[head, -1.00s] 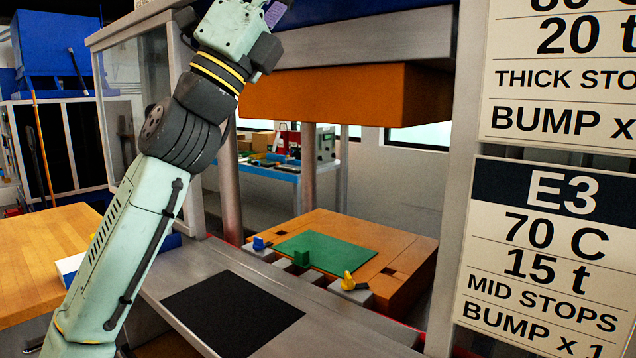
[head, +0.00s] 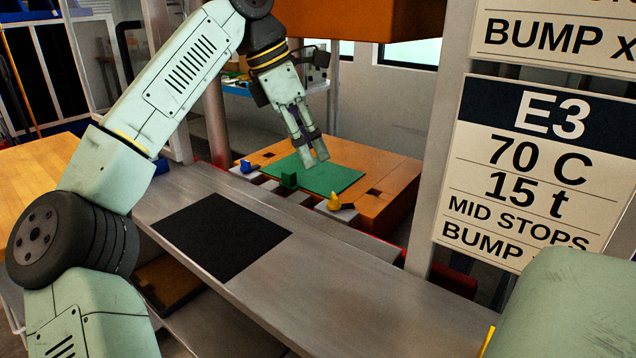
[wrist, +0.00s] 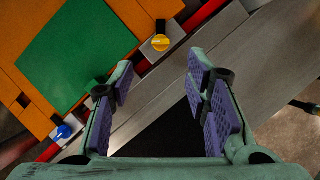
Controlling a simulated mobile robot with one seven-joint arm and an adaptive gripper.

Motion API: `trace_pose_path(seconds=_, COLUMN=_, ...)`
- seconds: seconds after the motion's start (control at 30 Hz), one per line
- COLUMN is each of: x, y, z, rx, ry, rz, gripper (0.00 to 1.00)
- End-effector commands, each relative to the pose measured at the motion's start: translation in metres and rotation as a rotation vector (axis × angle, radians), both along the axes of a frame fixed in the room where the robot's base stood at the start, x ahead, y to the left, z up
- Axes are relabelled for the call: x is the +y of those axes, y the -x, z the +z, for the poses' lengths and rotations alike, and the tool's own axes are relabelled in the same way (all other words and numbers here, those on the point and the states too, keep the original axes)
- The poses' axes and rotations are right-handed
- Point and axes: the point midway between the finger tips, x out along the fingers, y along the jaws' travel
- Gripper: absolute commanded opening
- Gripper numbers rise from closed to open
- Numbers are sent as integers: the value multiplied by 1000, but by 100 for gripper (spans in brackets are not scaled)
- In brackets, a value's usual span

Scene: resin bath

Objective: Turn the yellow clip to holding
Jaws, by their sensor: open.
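The yellow clip (head: 334,201) sits on a small grey block at the front edge of the orange platen (head: 385,213). In the wrist view the yellow clip (wrist: 160,43) lies just beyond the gap between my fingers, apart from them. My gripper (head: 315,161) is in the press opening, pointing down, and looks to be above the green sheet. It is open and empty; the wrist view shows the purple-padded fingers (wrist: 162,82) spread wide. Which setting the clip is turned to cannot be told.
A green clip (head: 289,180) and a blue clip (head: 246,166) stand left of the yellow one along the same edge. A green sheet (head: 345,181) lies on the platen. An orange upper block (head: 400,18) hangs above. A black mat (head: 222,237) lies on the grey shelf in front.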

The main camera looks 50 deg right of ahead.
Motion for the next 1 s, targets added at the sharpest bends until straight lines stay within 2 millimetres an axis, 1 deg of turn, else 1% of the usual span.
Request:
trace_pose_path(seconds=0.17, x=-7, y=6, z=-23, rx=2, ry=-3, rz=-6, gripper=43)
trace_pose_path(seconds=0.4, x=-21, y=17, z=-64, rx=5, ry=-1, rz=-5, gripper=43)
trace_pose_path(seconds=0.6, x=-30, y=23, z=-89, rx=4, ry=1, rz=-3, gripper=43)
trace_pose_path(seconds=0.77, x=-32, y=25, z=-96, rx=3, ry=0, rz=-3, gripper=43)
trace_pose_path(seconds=1.0, x=-32, y=25, z=-97, rx=3, ry=2, rz=-3, gripper=43)
